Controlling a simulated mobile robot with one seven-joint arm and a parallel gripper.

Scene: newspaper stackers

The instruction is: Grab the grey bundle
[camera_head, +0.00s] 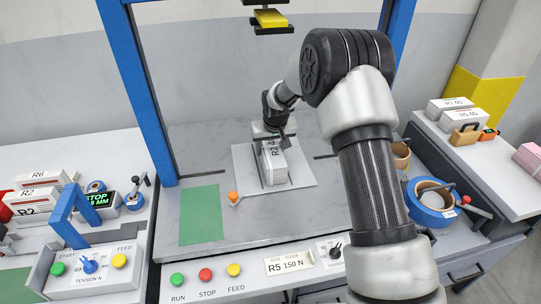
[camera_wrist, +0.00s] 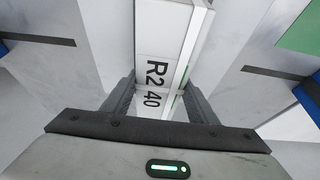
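A pale grey-white bundle (camera_head: 273,165) marked R2 40 lies on a light plate (camera_head: 303,176) in the middle of the press table. It also shows in the wrist view (camera_wrist: 163,40), running away from me between my fingers. My gripper (camera_head: 272,133) is low over the far end of this bundle in the head view. In the wrist view my gripper (camera_wrist: 160,90) has one dark finger on each side of the bundle's near end. The fingertips are close to its sides; whether both touch is unclear. The bundle appears to rest on the plate.
Blue posts (camera_head: 137,85) flank the table, with a yellow press head (camera_head: 270,18) above. A green mat (camera_head: 200,214) and an orange-tipped lever (camera_head: 233,198) are left of the plate. Other bundles (camera_head: 37,193) lie left; more white bundles (camera_head: 459,119) and a pink stack (camera_head: 530,158) are right.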

